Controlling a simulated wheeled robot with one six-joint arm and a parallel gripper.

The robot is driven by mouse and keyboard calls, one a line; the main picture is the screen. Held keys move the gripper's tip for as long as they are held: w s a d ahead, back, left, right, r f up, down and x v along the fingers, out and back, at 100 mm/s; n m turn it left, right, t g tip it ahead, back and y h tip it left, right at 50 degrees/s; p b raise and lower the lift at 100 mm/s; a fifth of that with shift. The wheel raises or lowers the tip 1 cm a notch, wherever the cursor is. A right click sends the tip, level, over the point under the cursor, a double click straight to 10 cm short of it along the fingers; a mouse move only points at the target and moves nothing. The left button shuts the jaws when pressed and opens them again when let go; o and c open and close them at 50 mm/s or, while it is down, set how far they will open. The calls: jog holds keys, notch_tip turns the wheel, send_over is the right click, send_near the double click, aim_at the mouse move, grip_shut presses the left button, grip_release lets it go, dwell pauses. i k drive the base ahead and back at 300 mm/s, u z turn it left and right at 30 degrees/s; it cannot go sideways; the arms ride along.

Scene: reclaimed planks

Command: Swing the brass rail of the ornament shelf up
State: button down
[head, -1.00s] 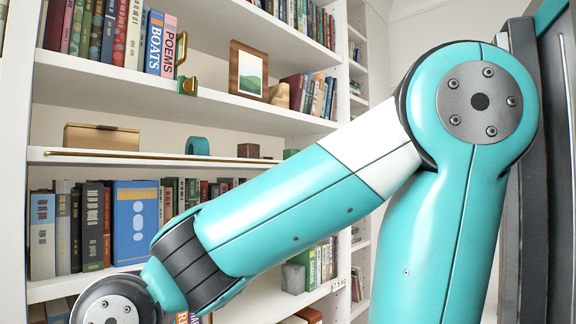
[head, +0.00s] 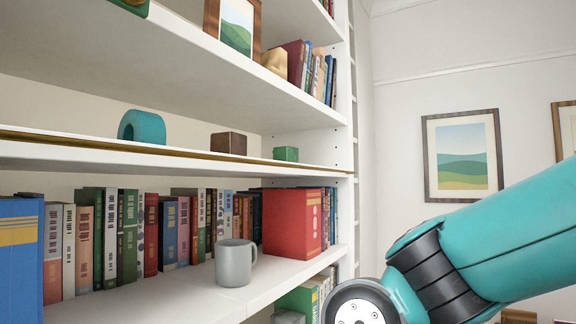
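The ornament shelf (head: 90,156) crosses the left and middle of the head view. Its thin brass rail (head: 200,154) lies low along the front edge, close to the shelf board. Behind it stand a teal ring-shaped ornament (head: 128,125), a small brown cube (head: 229,143) and a small green block (head: 286,154). All three show above the rail. My arm's wrist is at the bottom right, apart from the rail in the picture. My gripper is out of frame, so its opening is hidden.
Below, a shelf holds a row of books (head: 130,235), a large red book (head: 292,222) and a grey mug (head: 235,262) near the front. Above is another shelf (head: 180,62) with a framed picture (head: 235,25). The wall (head: 440,60) at right carries framed pictures.

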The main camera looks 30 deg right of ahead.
aim_at(7, 135)
jog(key=u, duration=1.75)
jog(key=k, duration=0.75)
jog(key=z, duration=1.35)
